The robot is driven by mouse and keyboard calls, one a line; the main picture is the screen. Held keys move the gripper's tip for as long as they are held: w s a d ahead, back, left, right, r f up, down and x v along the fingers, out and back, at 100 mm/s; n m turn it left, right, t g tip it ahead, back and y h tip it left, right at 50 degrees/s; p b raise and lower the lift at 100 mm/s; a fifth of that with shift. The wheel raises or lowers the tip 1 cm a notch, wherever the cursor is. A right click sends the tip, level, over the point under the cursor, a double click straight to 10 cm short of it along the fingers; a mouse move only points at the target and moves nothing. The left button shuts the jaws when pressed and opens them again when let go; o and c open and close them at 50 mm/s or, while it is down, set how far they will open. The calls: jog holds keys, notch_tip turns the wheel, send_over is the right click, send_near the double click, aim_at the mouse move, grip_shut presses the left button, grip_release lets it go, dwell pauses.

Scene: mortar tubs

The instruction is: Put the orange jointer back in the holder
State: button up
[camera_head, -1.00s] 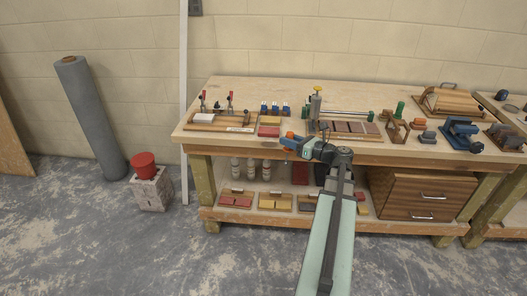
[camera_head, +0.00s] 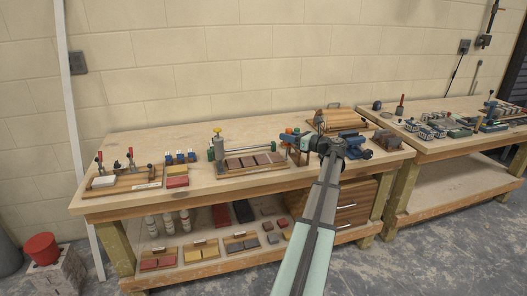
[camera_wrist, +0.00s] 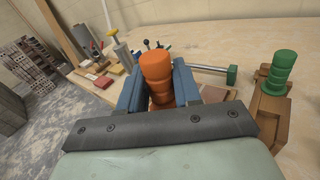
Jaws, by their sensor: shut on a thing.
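The orange jointer (camera_wrist: 157,80) shows in the wrist view as a ridged orange handle upright between the two blue fingers of my gripper (camera_wrist: 158,90). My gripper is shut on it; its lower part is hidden. The wooden holder (camera_wrist: 266,124) is to the right of my gripper in the wrist view, with a green-handled tool (camera_wrist: 277,75) standing in it. In the head view my gripper (camera_head: 294,138) and the orange handle (camera_head: 288,131) are over the bench at the holder (camera_head: 299,155), which is partly hidden by my arm.
A board with reddish tiles (camera_head: 250,163) lies left of the holder. A wooden roller box (camera_head: 335,118) and blue tools (camera_head: 352,140) are to the right. The bench front edge is near.

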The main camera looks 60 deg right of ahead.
jog(key=d+r, duration=0.2)
jog(key=d, duration=0.4)
jog(key=s+d+r+n, duration=0.1)
jog(key=d+r, duration=0.1)
jog(key=d, duration=0.5)
jog(key=shift+s+d+n, duration=0.15)
jog(key=shift+s+n, duration=0.1)
jog(key=shift+n, duration=0.05)
jog(key=shift+f, duration=0.1)
jog(key=shift+f, duration=1.85)
jog(key=shift+f, duration=0.2)
jog(key=shift+f, duration=1.6)
jog(key=shift+f, duration=1.15)
